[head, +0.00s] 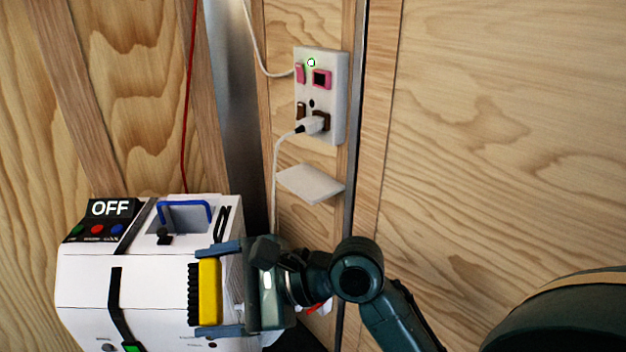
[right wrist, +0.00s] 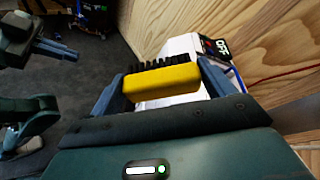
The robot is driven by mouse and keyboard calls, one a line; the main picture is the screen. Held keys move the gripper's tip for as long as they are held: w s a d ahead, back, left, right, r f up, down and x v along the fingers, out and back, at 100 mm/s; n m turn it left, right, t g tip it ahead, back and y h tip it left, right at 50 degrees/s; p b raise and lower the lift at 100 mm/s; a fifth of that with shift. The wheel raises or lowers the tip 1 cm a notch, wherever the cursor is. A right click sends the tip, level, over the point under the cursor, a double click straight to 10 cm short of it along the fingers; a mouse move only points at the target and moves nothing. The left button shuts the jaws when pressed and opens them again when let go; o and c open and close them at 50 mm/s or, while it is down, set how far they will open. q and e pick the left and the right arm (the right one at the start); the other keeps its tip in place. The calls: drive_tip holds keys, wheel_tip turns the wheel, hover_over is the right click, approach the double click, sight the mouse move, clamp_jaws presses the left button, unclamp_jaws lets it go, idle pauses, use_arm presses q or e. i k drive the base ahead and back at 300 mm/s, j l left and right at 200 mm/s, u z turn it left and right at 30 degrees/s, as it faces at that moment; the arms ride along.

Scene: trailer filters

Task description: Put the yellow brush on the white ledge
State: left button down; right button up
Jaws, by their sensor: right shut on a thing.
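The yellow brush (head: 209,292) with black bristles is held between the fingers of my right gripper (head: 204,291), low in the head view in front of the white machine. Its bristles face left there. In the right wrist view the yellow brush (right wrist: 163,83) lies crosswise between both fingers of my right gripper (right wrist: 162,79), bristles pointing away from the palm. The white ledge (head: 310,184) is a small, bare, thin shelf on the wooden wall, above and to the right of the brush and apart from it. My left gripper does not show in the head view.
The white machine (head: 85,285) with an OFF display (head: 110,208) and a blue handle (head: 185,206) stands at the lower left. A socket panel (head: 335,100) with a plugged-in white cable (head: 275,175) is above the ledge. The space just in front of the ledge looks clear.

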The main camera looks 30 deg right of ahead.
sight(296, 185)
drive_tip(key=i+j+z, duration=0.25)
drive_tip(key=j+z, duration=0.2)
drive_tip(key=j, duration=0.15)
drive_tip(key=j+z, duration=0.25)
drive_tip(key=i+j, duration=0.1)
drive_tip(key=i, duration=0.4)
